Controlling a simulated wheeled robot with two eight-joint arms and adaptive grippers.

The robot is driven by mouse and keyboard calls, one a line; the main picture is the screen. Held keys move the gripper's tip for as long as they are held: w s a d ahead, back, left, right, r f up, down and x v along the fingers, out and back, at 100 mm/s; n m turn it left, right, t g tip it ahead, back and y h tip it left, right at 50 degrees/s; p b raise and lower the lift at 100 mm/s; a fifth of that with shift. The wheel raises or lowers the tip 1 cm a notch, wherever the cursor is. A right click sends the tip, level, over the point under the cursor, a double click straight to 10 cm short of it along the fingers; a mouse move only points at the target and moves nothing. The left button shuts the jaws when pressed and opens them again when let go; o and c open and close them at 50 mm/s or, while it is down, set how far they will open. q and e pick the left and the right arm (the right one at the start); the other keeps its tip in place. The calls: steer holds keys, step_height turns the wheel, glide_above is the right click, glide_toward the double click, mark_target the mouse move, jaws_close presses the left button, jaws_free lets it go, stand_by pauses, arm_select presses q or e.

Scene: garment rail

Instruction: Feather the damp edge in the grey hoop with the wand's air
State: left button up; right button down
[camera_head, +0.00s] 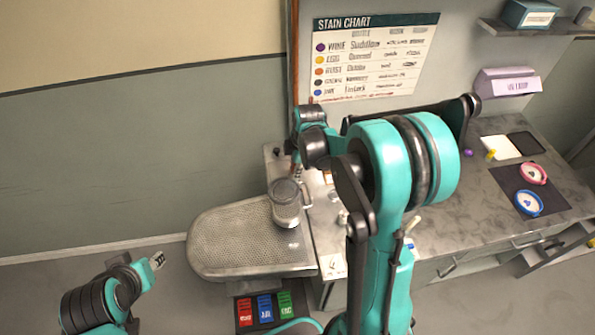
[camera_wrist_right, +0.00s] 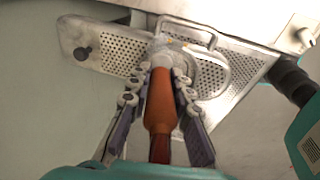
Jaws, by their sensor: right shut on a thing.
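My right gripper (camera_wrist_right: 161,74) is shut on a wand with an orange-red handle (camera_wrist_right: 160,105). In the right wrist view the wand points away from me, toward a round pale grey fitting above a perforated metal plate.
Red, blue and green pedals (camera_head: 265,308) lie below the board. A pink hoop (camera_head: 534,174) and a blue hoop (camera_head: 528,203) lie on a dark mat at right. A stain chart (camera_head: 372,58) hangs on the wall. My right arm covers the counter's middle.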

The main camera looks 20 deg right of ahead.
steer(key=shift+w+a, duration=0.1)
steer(key=shift+w, duration=0.05)
steer(key=shift+w+a, duration=0.7)
steer(key=shift+w, duration=0.2)
steer(key=shift+a, duration=0.15)
steer(key=shift+w+a+b, duration=0.15)
steer(key=shift+a, duration=0.45)
steer(key=shift+w+a+b, duration=0.15)
steer(key=shift+a, duration=0.4)
steer(key=shift+a, duration=0.1)
steer(key=shift+s+a, duration=0.3)
steer(key=shift+a, duration=0.25)
steer(key=shift+s+a, duration=0.25)
steer(key=shift+a, duration=0.25)
